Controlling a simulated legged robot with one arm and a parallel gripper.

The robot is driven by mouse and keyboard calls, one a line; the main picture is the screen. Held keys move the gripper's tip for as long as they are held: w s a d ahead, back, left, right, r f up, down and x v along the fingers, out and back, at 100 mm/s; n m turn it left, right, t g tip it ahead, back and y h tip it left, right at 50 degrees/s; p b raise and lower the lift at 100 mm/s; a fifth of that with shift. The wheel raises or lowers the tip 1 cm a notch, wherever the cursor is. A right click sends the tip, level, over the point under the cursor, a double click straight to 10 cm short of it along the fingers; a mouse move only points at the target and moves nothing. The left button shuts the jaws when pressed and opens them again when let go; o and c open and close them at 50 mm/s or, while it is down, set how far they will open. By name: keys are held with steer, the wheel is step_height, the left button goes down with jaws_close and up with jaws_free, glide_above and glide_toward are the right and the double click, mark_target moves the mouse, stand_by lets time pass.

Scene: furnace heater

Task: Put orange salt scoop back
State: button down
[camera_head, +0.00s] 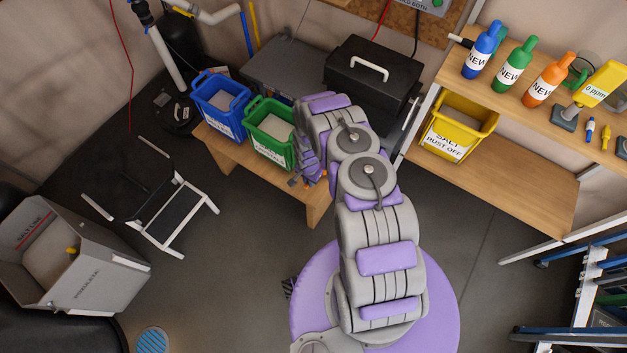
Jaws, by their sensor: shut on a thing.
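My gripper (308,172) points down beside the right end of the green bin (268,133), over the low wooden bench (318,203). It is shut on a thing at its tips. Small bits of orange show there, which fit the orange salt scoop (293,182), but the arm hides most of it. The green bin holds pale salt, and so does the blue bin (220,102) to its left. A yellow bin (458,125) labelled "SALT RUST OFF" stands on the lower shelf at the right.
An open salt box (95,280) with a small yellow thing in it stands at the lower left, near a black and white step stool (155,195). A black toolbox (370,75) stands behind my arm. Bottles (515,65) line the right shelf.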

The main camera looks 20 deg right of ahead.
steer(key=shift+w+d+f, duration=0.1)
steer(key=shift+w+d, duration=0.2)
steer(key=shift+d, duration=0.25)
steer(key=shift+w+d, duration=0.1)
steer(key=shift+w, duration=0.3)
step_height(320, 180, down, 3)
steer(key=shift+s+d+f+b, duration=0.1)
steer(key=shift+d+f+b, duration=0.05)
steer(key=shift+b, duration=0.55)
steer(key=shift+d+f, duration=0.15)
steer(key=shift+f, duration=0.05)
steer(key=shift+d+r, duration=0.1)
steer(key=shift+d, duration=0.05)
steer(key=c, duration=1.2)
jaws_free()
steer(key=shift+a, duration=0.3)
steer(key=shift+o, duration=0.5)
steer(key=shift+d, duration=0.1)
